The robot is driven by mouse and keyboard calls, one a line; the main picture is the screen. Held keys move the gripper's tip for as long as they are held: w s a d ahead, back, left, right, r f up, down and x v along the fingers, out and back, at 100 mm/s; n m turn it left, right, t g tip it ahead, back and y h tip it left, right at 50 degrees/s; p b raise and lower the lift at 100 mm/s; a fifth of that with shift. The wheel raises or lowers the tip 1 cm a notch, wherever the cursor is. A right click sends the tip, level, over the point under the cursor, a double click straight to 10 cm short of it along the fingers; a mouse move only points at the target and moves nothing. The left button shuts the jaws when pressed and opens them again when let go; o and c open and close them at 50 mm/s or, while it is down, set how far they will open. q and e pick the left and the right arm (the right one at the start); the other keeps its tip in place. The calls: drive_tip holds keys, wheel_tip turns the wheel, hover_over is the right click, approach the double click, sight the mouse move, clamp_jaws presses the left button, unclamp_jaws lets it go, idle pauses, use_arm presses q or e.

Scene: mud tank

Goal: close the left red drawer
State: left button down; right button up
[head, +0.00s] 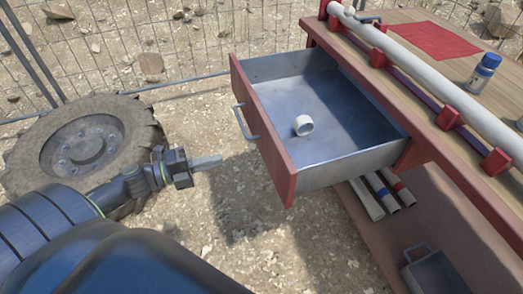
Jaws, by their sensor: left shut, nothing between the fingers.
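The red drawer (267,142) is pulled far out of the red workbench, with its red front panel facing left and a grey metal handle (245,122) on it. A small white pipe fitting (303,125) lies inside on the drawer's metal floor. My left gripper (221,159) is shut and empty. It points right toward the drawer front, below and left of the handle, and appears apart from it. My right gripper is not in view.
The workbench top (408,20) carries a long white pipe (430,75) in red holders, a red mat (433,41) and a blue-capped bottle (483,73). Several pipes (384,194) and a grey bin (440,272) sit below. A tyre (84,146) lies left, before a wire fence.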

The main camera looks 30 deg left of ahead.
use_arm(q)
approach(267, 147)
drive_tip(key=x, duration=0.5)
drive_tip(key=shift+w+d+r, duration=0.1)
drive_tip(key=shift+d+r, duration=0.1)
drive_tip(key=shift+w+d+p, duration=0.3)
drive_tip(key=shift+w+d, duration=0.2)
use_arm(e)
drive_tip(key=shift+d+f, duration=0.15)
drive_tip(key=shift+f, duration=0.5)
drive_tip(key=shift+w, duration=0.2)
